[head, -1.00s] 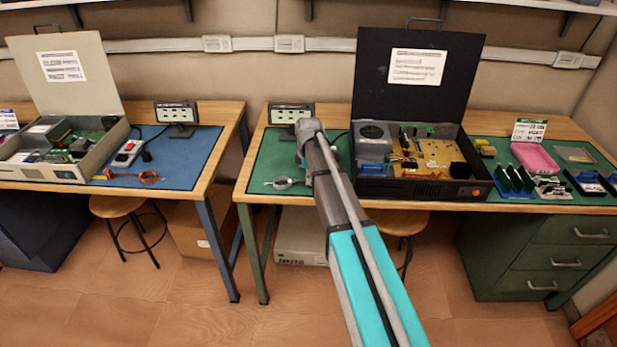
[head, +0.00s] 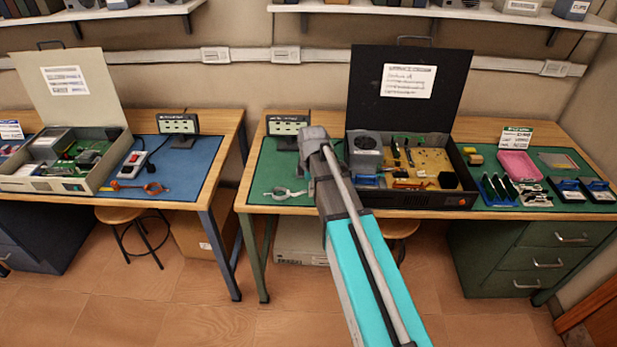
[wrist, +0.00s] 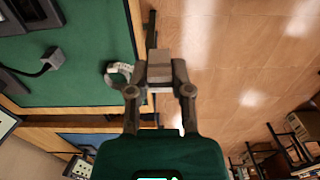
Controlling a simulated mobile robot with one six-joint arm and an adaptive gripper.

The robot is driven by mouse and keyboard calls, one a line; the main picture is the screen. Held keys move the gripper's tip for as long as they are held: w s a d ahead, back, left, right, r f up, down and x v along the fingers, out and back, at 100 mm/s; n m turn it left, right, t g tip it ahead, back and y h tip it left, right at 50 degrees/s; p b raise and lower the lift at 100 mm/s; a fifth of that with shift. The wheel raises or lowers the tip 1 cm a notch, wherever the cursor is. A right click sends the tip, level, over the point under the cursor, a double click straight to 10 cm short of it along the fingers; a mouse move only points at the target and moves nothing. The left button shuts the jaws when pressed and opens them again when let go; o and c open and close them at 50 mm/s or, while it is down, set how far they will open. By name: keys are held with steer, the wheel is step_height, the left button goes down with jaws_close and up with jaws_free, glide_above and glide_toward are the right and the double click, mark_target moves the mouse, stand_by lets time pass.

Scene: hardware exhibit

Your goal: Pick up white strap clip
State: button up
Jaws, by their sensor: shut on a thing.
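The white strap clip (head: 284,193) is a small pale looped piece at the front left of the right bench's green mat, left of my arm in the head view. In the wrist view its pale loop (wrist: 119,72) shows left of my gripper (wrist: 158,76), meeting the left finger. The rest of it is hidden behind the fingers. In the head view my arm hides the fingertips. I cannot tell whether the clip is clear of the mat.
A small display (head: 288,127) stands behind the clip. To the right is an open black case (head: 415,198) with its lid raised. A pink tray (head: 519,165) and several parts lie further right. A gap separates this bench from the blue-mat bench (head: 190,160).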

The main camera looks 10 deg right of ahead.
steer(key=shift+s+r+p, duration=0.2)
steer(key=shift+s+r, duration=0.1)
steer(key=shift+s, duration=0.35)
steer(key=shift+s+r+p, duration=0.2)
steer(key=shift+s+r, duration=0.05)
steer(key=shift+s, duration=0.4)
steer(key=shift+s+r+p, duration=0.2)
steer(key=shift+s+r, duration=0.1)
steer(key=shift+s, duration=0.35)
steer(key=shift+a, duration=0.15)
